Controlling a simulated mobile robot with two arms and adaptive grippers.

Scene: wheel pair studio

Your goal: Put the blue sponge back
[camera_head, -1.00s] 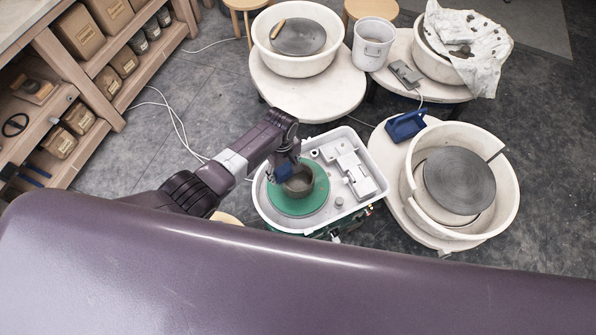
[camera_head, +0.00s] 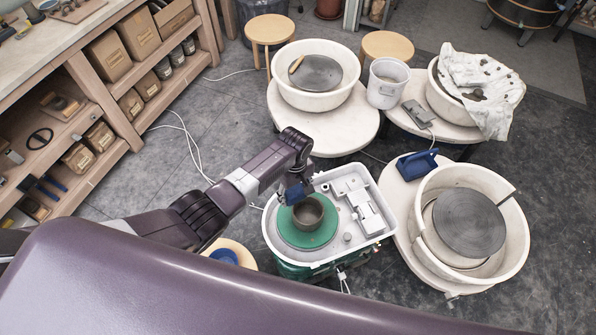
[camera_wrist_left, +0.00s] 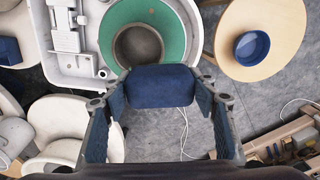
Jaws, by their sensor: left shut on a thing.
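My left gripper (camera_head: 294,189) is shut on the blue sponge (camera_wrist_left: 162,87), which spans between its two fingers in the left wrist view. In the head view the sponge (camera_head: 296,195) shows as a small dark blue patch, partly hidden by the gripper, beside the far left rim of the brown clay pot (camera_head: 309,216). The pot sits on a green disc (camera_head: 290,233) in a white-rimmed wheel basin (camera_head: 275,236). A round blue dish (camera_wrist_left: 252,48) rests on a wooden stool (camera_wrist_left: 285,25); the dish (camera_head: 224,256) also shows in the head view. My right gripper is not in view.
A blue tray-like holder (camera_head: 416,164) stands on the right wheel's white table. A wheel with a white basin (camera_head: 470,215) is at right. More wheels and a grey bucket (camera_head: 388,83) stand behind. Wooden shelves (camera_head: 88,82) are at left. Cables cross the floor.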

